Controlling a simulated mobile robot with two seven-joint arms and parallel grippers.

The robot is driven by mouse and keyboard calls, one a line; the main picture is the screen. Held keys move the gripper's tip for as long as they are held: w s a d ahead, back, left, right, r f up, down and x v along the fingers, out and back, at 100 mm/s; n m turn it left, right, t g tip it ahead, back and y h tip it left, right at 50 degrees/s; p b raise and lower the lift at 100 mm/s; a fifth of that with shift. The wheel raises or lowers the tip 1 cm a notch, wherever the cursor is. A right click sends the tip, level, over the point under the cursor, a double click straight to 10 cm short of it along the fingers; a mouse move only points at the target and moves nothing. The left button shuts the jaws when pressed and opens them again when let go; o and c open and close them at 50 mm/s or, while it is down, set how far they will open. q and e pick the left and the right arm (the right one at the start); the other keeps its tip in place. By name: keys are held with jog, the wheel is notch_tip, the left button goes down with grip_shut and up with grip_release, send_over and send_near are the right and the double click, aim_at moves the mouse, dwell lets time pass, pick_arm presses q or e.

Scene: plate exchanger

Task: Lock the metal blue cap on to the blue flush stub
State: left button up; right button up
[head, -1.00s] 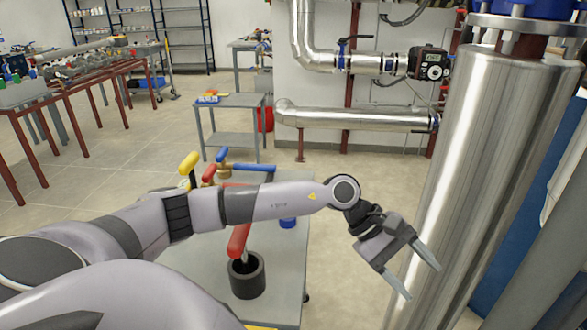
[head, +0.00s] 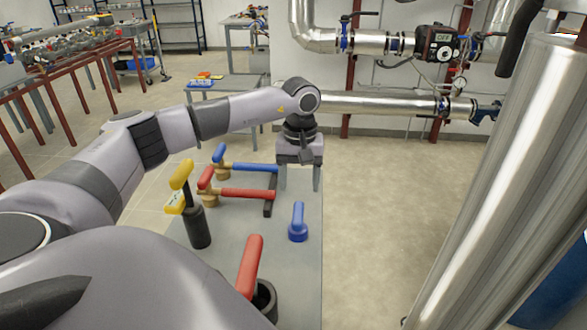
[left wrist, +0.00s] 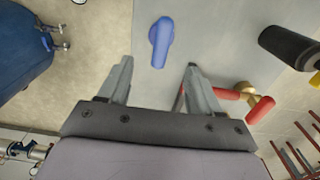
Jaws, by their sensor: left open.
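The blue cap (head: 298,224), with an upright blue handle, stands on the grey table (head: 308,270) near its right edge. It also shows in the left wrist view (left wrist: 160,42), ahead of the fingers. My left gripper (head: 300,188) points down over the far right part of the table, beyond the cap in the head view. Its two fingers (left wrist: 160,66) are apart with nothing between them. I cannot pick out the blue flush stub for certain. My right gripper is out of view.
Brass valves with a blue handle (head: 248,167) and a red handle (head: 247,193) lie left of the cap. A yellow-handled black tool (head: 198,226) and a red-handled one (head: 250,268) stand nearer. A large steel cylinder (head: 500,190) stands at right. The floor between is clear.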

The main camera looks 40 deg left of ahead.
aim_at(298, 211)
pick_arm(q)
jog(key=f+b, duration=0.3)
jog(key=f, duration=0.2)
jog(key=f+b, duration=0.4)
jog(key=f, duration=0.1)
jog(key=shift+w+a, duration=0.1)
jog(key=shift+a, duration=0.1)
grip_shut()
jog(key=shift+r, duration=0.15)
dwell(0.3)
notch_tip(298, 211, up, 10)
jog(key=p, duration=0.7)
